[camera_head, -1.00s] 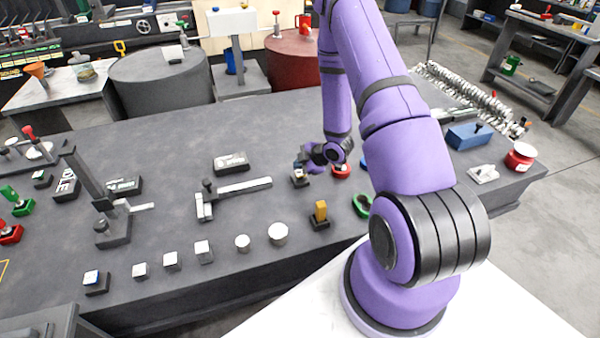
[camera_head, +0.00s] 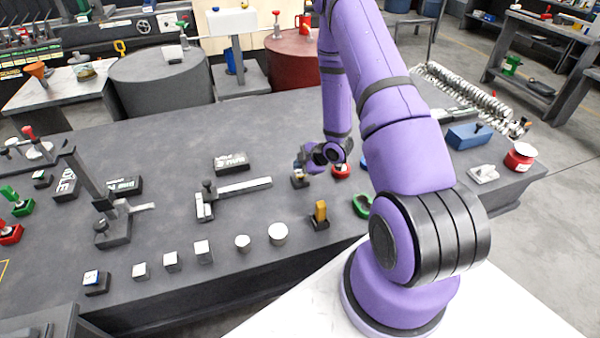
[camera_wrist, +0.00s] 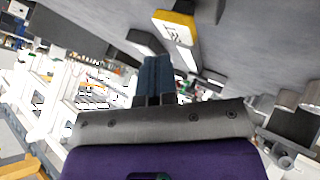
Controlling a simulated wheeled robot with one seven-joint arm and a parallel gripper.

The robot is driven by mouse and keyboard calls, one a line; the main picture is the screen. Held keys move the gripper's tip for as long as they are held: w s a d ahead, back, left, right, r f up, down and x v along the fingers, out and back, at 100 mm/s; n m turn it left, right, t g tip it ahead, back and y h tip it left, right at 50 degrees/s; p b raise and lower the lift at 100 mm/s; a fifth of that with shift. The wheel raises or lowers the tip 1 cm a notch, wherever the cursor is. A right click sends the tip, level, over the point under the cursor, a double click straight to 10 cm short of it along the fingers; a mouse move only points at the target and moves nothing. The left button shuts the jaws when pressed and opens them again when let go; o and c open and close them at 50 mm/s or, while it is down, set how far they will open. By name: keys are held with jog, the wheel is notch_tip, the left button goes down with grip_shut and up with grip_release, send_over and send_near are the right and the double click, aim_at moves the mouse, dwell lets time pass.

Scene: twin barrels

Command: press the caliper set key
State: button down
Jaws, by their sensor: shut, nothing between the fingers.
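My gripper (camera_wrist: 155,70) is shut and empty. In the wrist view its dark fingers point toward the bench. A yellow-edged key with a pale, marked face (camera_wrist: 175,27) is just beyond the fingertips, toward the top, and looks apart from them. In the head view my gripper is low over a small dark block (camera_head: 300,181), which it partly covers; I cannot tell whether they touch. A caliper (camera_head: 238,187) lies to its left on the bench, with a dark display box (camera_head: 231,162) behind it. The lettering on the key is too small to read.
The grey bench (camera_head: 165,205) holds a yellow-topped block (camera_head: 320,215), a green ring (camera_head: 362,204) and a red-based item (camera_head: 341,171) near the arm. Several metal blocks and cylinders line the front edge. A height stand (camera_head: 108,215) is at left.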

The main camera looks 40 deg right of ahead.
aim_at(300, 173)
jog(key=shift+f, duration=0.1)
jog(key=shift+f, duration=0.3)
jog(key=shift+f, duration=0.55)
dwell(1.0)
jog(key=shift+r, duration=1)
jog(key=shift+r, duration=2.5)
